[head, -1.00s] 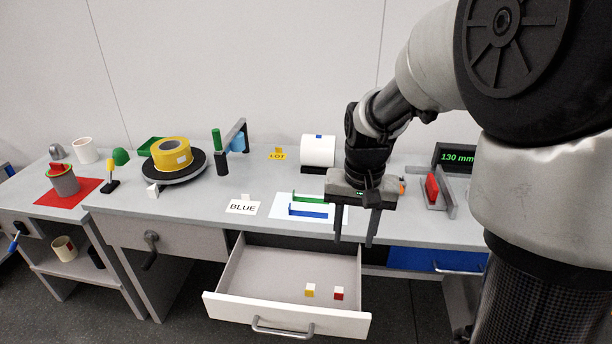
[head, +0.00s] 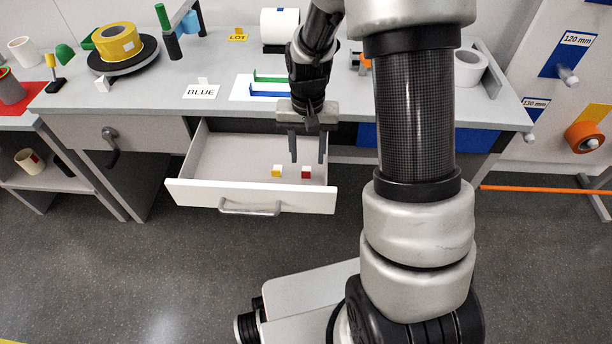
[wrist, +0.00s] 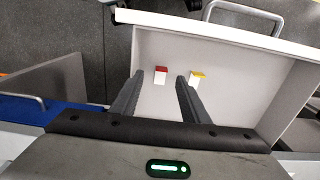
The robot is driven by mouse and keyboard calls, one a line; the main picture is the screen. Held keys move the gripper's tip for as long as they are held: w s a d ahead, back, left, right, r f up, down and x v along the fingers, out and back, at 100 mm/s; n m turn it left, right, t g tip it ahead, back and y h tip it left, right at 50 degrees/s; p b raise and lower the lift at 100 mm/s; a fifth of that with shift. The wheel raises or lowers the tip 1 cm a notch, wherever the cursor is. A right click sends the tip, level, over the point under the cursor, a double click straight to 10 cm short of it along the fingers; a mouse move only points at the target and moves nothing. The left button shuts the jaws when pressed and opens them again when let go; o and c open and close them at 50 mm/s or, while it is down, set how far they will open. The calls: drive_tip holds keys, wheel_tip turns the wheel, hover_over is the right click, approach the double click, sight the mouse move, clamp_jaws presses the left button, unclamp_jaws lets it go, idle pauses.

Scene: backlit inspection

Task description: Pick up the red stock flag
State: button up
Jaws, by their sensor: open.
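The red stock flag appears to be the small red-and-white block (head: 306,174) in the open drawer (head: 195,190). In the wrist view the red-and-white block (wrist: 161,76) shows between my two fingers, beyond their tips. A similar yellow-and-white block (head: 276,172) stands to its left in the head view. That yellow block (wrist: 198,77) is outside the fingers, to the right, in the wrist view. My gripper (head: 308,160) is open and empty, pointing down over the drawer, above the red block. The exact height between them is hard to tell.
The drawer front with its handle (head: 250,208) sticks out from the grey workbench (head: 150,95). Behind my gripper on the benchtop are green and blue brackets (head: 268,94) on a white sheet. A white card reading BLUE (head: 201,92) lies left. The rest of the drawer is clear.

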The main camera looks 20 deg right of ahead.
sight(306, 167)
drive_tip(key=shift+w+a+f+b, duration=0.15)
drive_tip(key=shift+f+b, duration=0.3)
drive_tip(key=shift+f, duration=1.1)
drive_tip(key=shift+w+f+b, duration=0.1)
drive_tip(key=shift+f+b, duration=0.35)
drive_tip(key=shift+f, duration=1.1)
drive_tip(key=c, duration=0.9)
